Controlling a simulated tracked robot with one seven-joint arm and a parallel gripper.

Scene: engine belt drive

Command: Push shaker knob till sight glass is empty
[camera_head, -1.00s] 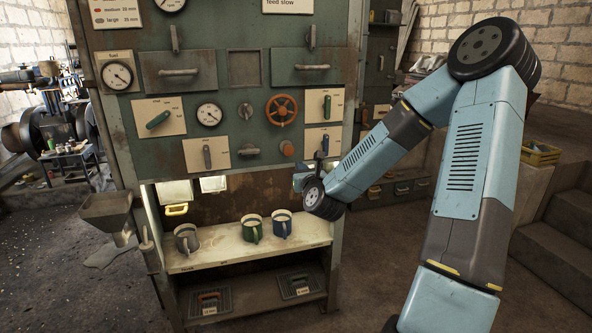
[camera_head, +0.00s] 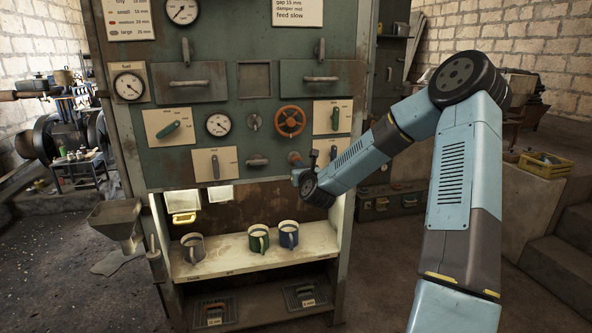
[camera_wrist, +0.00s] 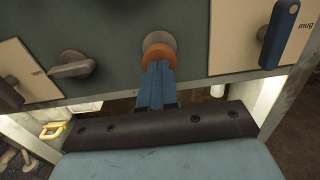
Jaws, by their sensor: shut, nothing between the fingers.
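A round copper-orange knob (camera_head: 294,158), which I take for the shaker knob, sits low on the right of the green machine panel. It shows larger in the wrist view (camera_wrist: 160,48). My gripper (camera_wrist: 157,68) is shut and empty, its blue fingertips at the lower face of this knob. I cannot tell whether they touch it. In the head view my wrist hides part of the space beside the knob. A square recessed window (camera_head: 254,78) between two drawers looks dull green; I cannot tell whether it is the sight glass or holds anything.
Several mugs stand on the shelf (camera_head: 225,264) below. A funnel hopper (camera_head: 117,216) juts out at left.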

